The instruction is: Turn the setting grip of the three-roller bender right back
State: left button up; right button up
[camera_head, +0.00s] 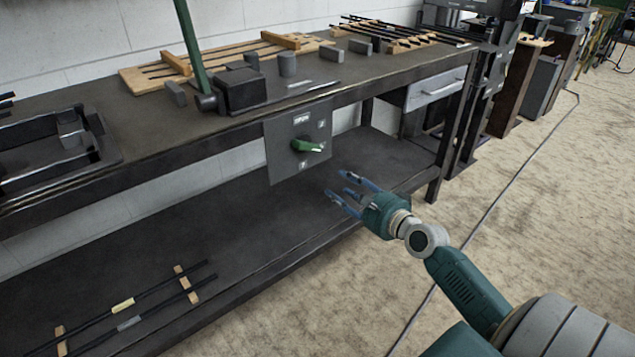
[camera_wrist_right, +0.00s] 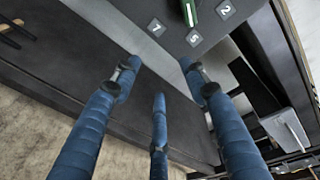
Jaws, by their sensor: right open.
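The setting grip (camera_head: 307,146) is a green handle on a dark square plate (camera_head: 285,165) that hangs from the bench's front edge. Its outer end points to the right in the head view. Small pale number tiles surround it. In the right wrist view only part of the green grip (camera_wrist_right: 190,12) shows at the top edge, between tiles. My right gripper (camera_head: 342,187) is open and empty, apart from the grip, below and to the right of it. Its blue fingers (camera_wrist_right: 158,95) are spread in the wrist view. My left gripper is not in view.
The dark bench (camera_head: 160,125) carries a black device with a green lever (camera_head: 192,45), blocks and wooden racks (camera_head: 220,62). A lower shelf (camera_head: 230,215) holds rods on wooden strips at the left. A drawer (camera_head: 437,88) sits right of the plate.

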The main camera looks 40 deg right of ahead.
jog(key=m+t+y+b, duration=0.1)
jog(key=t+b, duration=0.1)
send_near(311, 151)
jog(key=s, duration=0.1)
jog(key=w, duration=0.6)
jog(key=shift+r, duration=0.1)
jog(key=w, duration=0.4)
jog(key=shift+a+b, duration=0.15)
jog(key=shift+b, duration=0.25)
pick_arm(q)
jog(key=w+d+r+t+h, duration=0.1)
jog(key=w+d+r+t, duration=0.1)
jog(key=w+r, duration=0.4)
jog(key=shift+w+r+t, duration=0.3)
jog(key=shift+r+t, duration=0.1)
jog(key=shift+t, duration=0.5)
pick_arm(e)
jog(key=shift+w, duration=0.3)
jog(key=shift+c, duration=0.5)
grip_shut()
